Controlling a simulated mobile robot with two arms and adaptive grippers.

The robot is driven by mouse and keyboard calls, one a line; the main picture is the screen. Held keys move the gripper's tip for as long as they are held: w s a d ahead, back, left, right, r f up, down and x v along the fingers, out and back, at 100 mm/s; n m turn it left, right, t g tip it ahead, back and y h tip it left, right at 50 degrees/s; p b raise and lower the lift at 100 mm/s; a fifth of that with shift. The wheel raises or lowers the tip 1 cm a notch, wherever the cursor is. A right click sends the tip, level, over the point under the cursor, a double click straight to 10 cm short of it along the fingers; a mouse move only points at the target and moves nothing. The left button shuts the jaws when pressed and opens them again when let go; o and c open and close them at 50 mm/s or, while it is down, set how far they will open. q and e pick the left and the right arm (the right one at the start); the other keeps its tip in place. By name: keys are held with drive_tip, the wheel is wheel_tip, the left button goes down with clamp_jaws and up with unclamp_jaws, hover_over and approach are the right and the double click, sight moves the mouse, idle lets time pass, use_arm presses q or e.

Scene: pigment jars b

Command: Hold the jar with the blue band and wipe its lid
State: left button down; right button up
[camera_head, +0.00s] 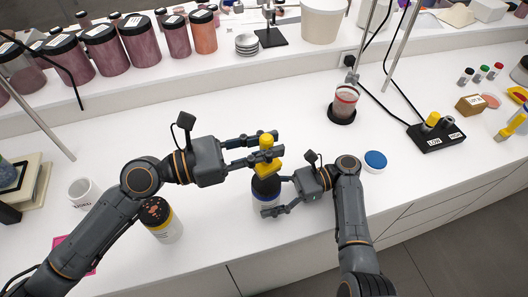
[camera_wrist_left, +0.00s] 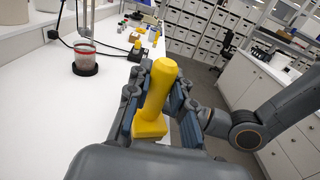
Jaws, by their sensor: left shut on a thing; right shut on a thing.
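The jar with the blue band (camera_head: 267,207) stands upright near the front edge of the counter, its dark lid (camera_head: 264,184) on top. My right gripper (camera_head: 275,195) is shut around the jar's side. My left gripper (camera_head: 268,149) is shut on the handle of a yellow wiping tool (camera_head: 268,169), directly above the lid. The tool's block-shaped base overlaps the lid in the head view; I cannot tell whether it touches. In the left wrist view, the yellow tool (camera_wrist_left: 157,92) stands between the fingers, and the jar is hidden.
A jar with a yellow band (camera_head: 164,228) and a speckled lid stands to the left, near a white mug (camera_head: 82,192). A round blue item (camera_head: 375,161) lies to the right. A red-rimmed glass (camera_head: 344,101) and a black switch box (camera_head: 437,138) stand farther back. The counter's middle is clear.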

use_arm(q)
drive_tip(key=shift+r, duration=0.1)
use_arm(e)
drive_tip(key=shift+f, duration=0.25)
drive_tip(key=o, duration=1.4)
use_arm(q)
drive_tip(key=shift+w, duration=0.1)
use_arm(e)
drive_tip(key=shift+o, duration=0.8)
drive_tip(key=shift+w+r, duration=0.1)
drive_tip(key=shift+d, duration=0.1)
drive_tip(key=v, duration=1.2)
